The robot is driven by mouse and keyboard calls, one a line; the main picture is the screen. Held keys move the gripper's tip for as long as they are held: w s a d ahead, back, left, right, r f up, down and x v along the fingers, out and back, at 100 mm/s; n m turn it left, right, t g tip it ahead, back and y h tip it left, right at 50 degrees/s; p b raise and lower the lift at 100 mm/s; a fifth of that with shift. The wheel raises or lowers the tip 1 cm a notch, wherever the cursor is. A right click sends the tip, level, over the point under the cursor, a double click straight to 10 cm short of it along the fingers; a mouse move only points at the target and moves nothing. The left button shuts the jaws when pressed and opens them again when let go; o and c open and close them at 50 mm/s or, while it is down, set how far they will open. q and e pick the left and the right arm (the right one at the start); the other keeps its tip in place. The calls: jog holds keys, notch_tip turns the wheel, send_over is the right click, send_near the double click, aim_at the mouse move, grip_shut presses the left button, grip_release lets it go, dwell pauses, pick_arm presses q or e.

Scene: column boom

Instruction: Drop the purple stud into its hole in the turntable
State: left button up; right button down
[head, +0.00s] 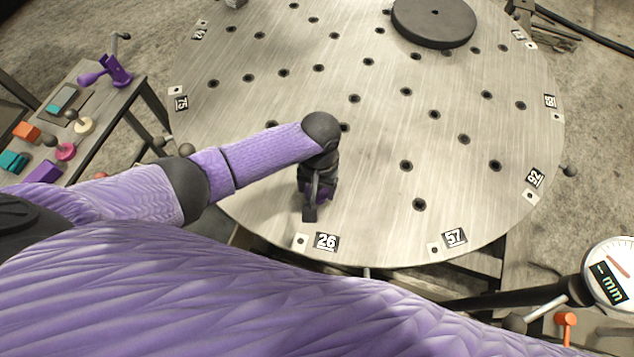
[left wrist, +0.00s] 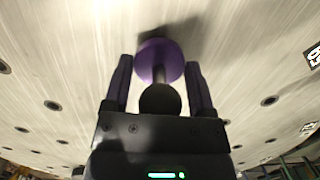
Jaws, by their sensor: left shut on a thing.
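The purple stud (left wrist: 160,58) shows in the left wrist view as a purple disc on a stem with a dark ball at the near end. My left gripper (left wrist: 160,88) is shut on it, one finger on each side of the stem. In the head view my left gripper (head: 313,205) hangs over the near part of the turntable (head: 320,100), above the label 26, and mostly hides the stud. The turntable is a round metal plate with many dark holes. I cannot tell which hole lies under the stud. My right gripper is in neither view.
A black disc (head: 434,22) lies at the turntable's far side. A side table (head: 95,105) at the left holds a purple clamp (head: 115,72) and several coloured parts. A dial gauge (head: 610,272) stands at the lower right. The plate's right half is clear.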

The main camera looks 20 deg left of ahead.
pick_arm(q)
jog(key=shift+f+b, duration=0.65)
jog(key=shift+f, duration=0.45)
jog(key=o, duration=1)
jog(key=shift+r, duration=0.1)
jog(key=shift+o, duration=0.2)
jog(key=shift+r, duration=0.1)
notch_tip(320, 180, up, 5)
jog(key=p, duration=0.5)
notch_tip(320, 180, up, 2)
jog(key=p, duration=0.3)
jog(key=shift+r, duration=0.25)
jog(key=shift+f, duration=0.15)
